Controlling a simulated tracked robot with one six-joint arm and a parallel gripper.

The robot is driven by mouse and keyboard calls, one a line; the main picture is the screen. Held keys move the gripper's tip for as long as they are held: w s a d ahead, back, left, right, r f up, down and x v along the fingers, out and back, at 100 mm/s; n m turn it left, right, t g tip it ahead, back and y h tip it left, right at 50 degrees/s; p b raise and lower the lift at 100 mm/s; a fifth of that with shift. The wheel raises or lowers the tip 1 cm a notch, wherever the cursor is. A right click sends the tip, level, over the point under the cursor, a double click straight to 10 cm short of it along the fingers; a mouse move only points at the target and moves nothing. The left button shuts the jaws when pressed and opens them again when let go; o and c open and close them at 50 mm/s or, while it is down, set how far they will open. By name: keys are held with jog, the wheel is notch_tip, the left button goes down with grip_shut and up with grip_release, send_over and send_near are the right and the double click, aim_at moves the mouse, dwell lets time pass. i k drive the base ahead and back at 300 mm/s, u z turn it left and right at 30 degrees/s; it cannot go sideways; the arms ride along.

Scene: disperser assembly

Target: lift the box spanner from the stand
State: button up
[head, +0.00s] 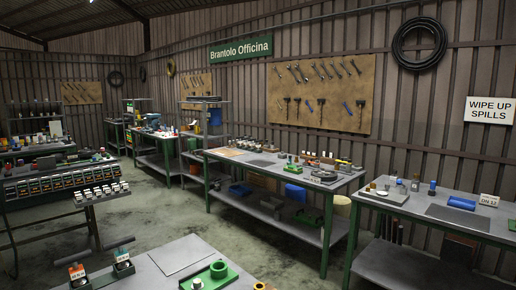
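I cannot pick out the box spanner or its stand for certain in the head view; the bench-top items are too small to tell. A green fixture (218,270) with a round raised part sits on the near bench (165,280) at the bottom. Several small upright parts, one of them a blue-topped piece (432,187), stand on the right bench (480,221). My gripper is not in view.
A long green-legged bench (222,152) with several tools and parts stands along the back wall. A rack of small bins (55,185) is at the left. A tool board (325,90) hangs on the wall. Open floor (170,215) lies between the benches.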

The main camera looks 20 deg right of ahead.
aim_at(258, 146)
jog(key=z, duration=1.55)
jog(key=i, duration=3.25)
jog(key=u, duration=0.05)
